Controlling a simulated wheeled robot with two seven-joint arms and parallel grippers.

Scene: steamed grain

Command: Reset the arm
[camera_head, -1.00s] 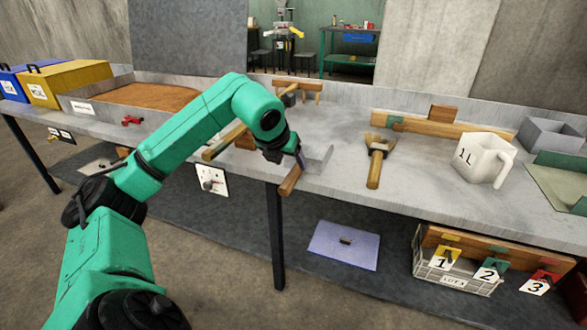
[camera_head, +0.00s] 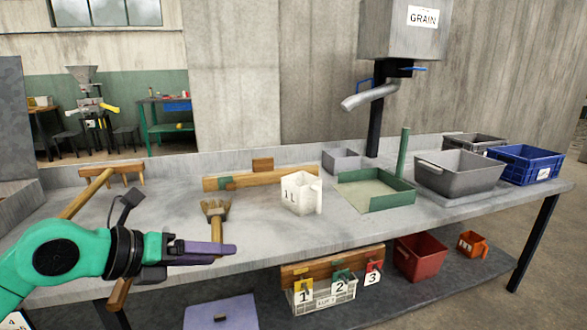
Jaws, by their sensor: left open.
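My left arm comes in from the lower left, its green links leading to the left gripper (camera_head: 230,250). The gripper is seen side-on, above the front edge of the workbench (camera_head: 345,232), pointing right. Its fingers are open and I see nothing between them. A brush (camera_head: 215,212) with a wooden handle lies on the bench just behind the fingers, apart from them as far as I can tell. My right gripper is not in view.
A white 1L jug (camera_head: 297,195), a green tray (camera_head: 375,203), a grey bin (camera_head: 458,178) and a blue crate (camera_head: 524,165) stand to the right. A grain hopper (camera_head: 400,30) hangs behind. Below are a numbered-tag basket (camera_head: 340,292) and a red bin (camera_head: 420,257).

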